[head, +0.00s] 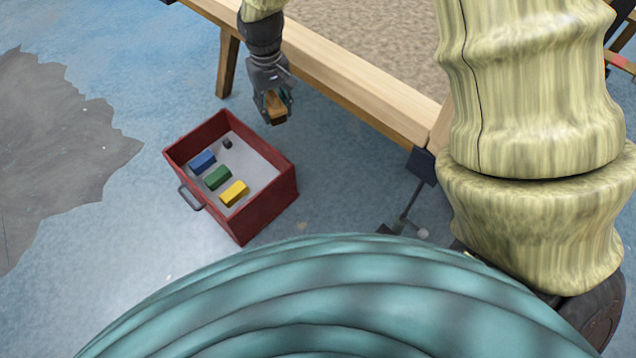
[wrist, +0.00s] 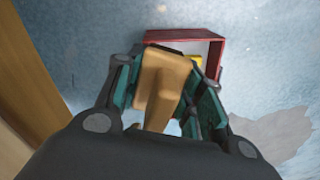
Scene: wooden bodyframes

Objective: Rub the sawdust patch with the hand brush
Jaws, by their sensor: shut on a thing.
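My gripper (head: 277,101) hangs beside the wooden beam, above and behind the red box. It is shut on a tan wooden block-like thing, which looks like the hand brush (head: 273,107). In the wrist view the brush (wrist: 165,76) sits between the teal finger pads, with its broad end away from the palm. Its bristles cannot be made out.
The open red box (head: 270,210) holds blue (head: 202,161), green (head: 217,177) and yellow (head: 234,193) blocks and a small dark item. A pale wooden beam (head: 350,83) edges a speckled beige surface (head: 360,40). A grey floor patch (head: 60,150) lies left. Blue floor surrounds the box.

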